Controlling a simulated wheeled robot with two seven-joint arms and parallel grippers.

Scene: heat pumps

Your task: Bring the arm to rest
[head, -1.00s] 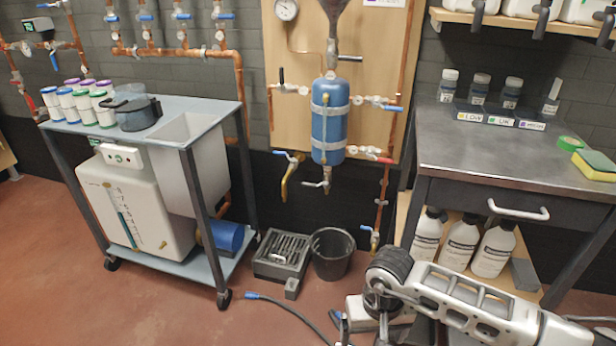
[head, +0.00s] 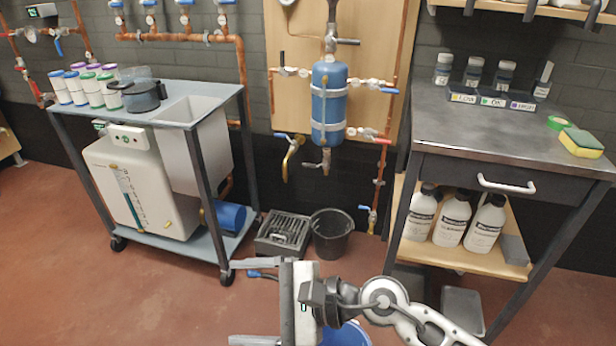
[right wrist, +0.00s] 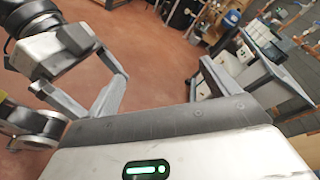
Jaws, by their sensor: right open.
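My right gripper (head: 232,302) is at the bottom middle of the head view, above the red floor. Its two grey fingers point left and stand wide apart with nothing between them. My right arm (head: 385,300) reaches in from the lower right. In the right wrist view, the gripper's pale body with a green light (right wrist: 147,170) fills the bottom. My left gripper does not show in the head view.
A blue-grey cart (head: 190,104) with a white tank stands left. A steel workbench (head: 470,125) stands right. A black bucket (head: 331,238) and grey crate (head: 283,236) sit by the wall. A blue bucket (head: 345,336) is partly hidden below my arm. Floor at left is clear.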

